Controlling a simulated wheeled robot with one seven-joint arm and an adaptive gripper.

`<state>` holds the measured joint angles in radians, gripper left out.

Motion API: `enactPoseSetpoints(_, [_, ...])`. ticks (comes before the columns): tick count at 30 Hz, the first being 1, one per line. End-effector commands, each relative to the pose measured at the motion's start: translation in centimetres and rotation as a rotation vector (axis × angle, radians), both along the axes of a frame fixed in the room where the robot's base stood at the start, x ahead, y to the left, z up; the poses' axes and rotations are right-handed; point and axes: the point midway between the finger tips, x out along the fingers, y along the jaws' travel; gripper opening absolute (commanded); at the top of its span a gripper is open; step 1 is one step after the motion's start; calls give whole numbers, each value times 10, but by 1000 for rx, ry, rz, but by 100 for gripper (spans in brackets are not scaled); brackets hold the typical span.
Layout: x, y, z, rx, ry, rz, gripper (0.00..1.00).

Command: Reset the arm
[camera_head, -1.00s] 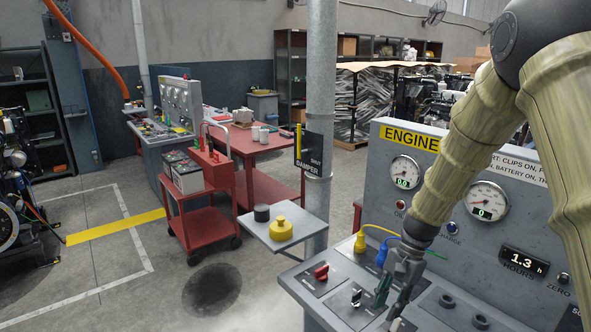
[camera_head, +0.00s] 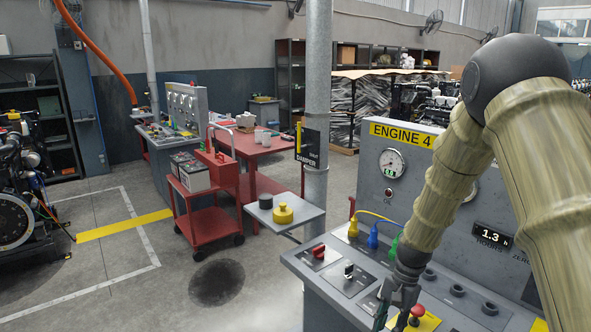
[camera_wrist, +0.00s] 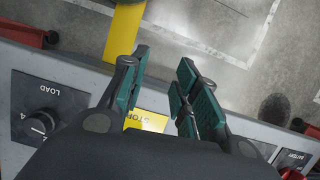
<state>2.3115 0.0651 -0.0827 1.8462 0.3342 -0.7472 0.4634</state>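My gripper (camera_head: 398,306) hangs low over the front of the grey Engine 4 console (camera_head: 345,262), in front of the row of plugs. In the wrist view, its two teal-padded fingers (camera_wrist: 161,92) stand apart, with nothing between them. Below them are the console's edge, a yellow STOP label (camera_wrist: 147,121) and the floor. My arm crosses the right side of the head view and hides part of the console face.
Yellow (camera_head: 353,228), blue (camera_head: 373,236) and green (camera_head: 394,246) plugs sit in the console. A red knob (camera_head: 318,251), a black switch (camera_head: 348,270) and a red button (camera_head: 417,313) stand up from it. A post (camera_head: 317,120) and red cart (camera_head: 208,205) are left.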

Motion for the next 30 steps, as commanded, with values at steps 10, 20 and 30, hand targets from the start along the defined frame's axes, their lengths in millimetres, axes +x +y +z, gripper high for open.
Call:
enactPoseSetpoints(10, [-69,-10,-120,-89,-40,144,30])
enactPoseSetpoints(20, [-192,-14,-244,-162,-126,418,30])
enactPoseSetpoints(30, [-318,1,-303,-149,-239,691,30])
